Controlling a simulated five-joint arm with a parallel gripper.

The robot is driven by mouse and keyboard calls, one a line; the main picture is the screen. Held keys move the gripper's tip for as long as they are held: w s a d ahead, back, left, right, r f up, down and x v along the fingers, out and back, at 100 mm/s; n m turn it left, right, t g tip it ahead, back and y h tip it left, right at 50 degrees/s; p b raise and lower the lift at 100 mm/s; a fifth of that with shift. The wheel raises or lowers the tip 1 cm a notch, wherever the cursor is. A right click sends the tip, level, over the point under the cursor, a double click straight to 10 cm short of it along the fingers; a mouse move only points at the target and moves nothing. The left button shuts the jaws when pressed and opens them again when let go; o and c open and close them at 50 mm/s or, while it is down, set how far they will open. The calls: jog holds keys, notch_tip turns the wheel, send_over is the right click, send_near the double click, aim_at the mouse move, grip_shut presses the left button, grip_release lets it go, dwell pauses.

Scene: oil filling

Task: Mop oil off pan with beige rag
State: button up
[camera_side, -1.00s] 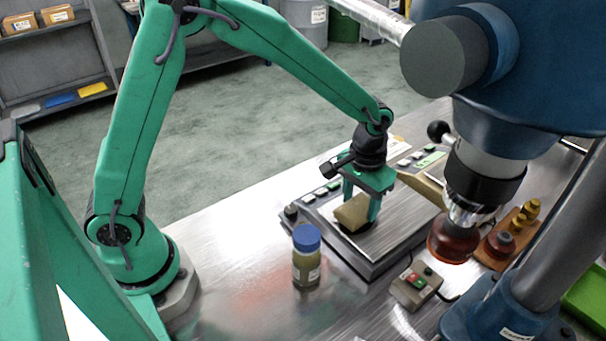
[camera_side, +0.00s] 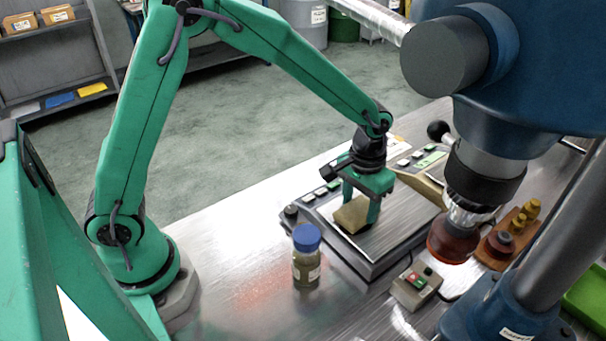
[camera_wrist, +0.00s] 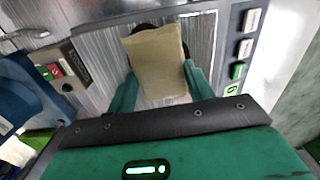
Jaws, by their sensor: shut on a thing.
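The beige rag (camera_side: 352,214) is a folded block between the fingers of my gripper (camera_side: 358,207). In the wrist view the rag (camera_wrist: 156,62) is pinched between the green fingers of my gripper (camera_wrist: 157,85). The pan (camera_side: 399,232) is a flat metal plate of a scale-like unit, and the rag is at its surface. A dark patch of oil (camera_wrist: 145,28) shows on the pan (camera_wrist: 104,55) past the rag's far edge in the wrist view. The rag hides the rest of the patch.
A jar with a blue lid (camera_side: 306,255) stands in front of the pan. The bench at left is clear.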

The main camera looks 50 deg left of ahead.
aim_at(336, 208)
jog(key=shift+f, duration=0.2)
jog(key=shift+a, duration=2.55)
jog(key=shift+d, duration=5.05)
jog(key=shift+s+a, duration=0.35)
jog(key=shift+a, duration=1.35)
jog(key=shift+s+a, duration=0.3)
jog(key=shift+a, duration=1.35)
jog(key=shift+s+a, duration=0.35)
jog(key=shift+a, duration=1.35)
jog(key=shift+d, duration=0.1)
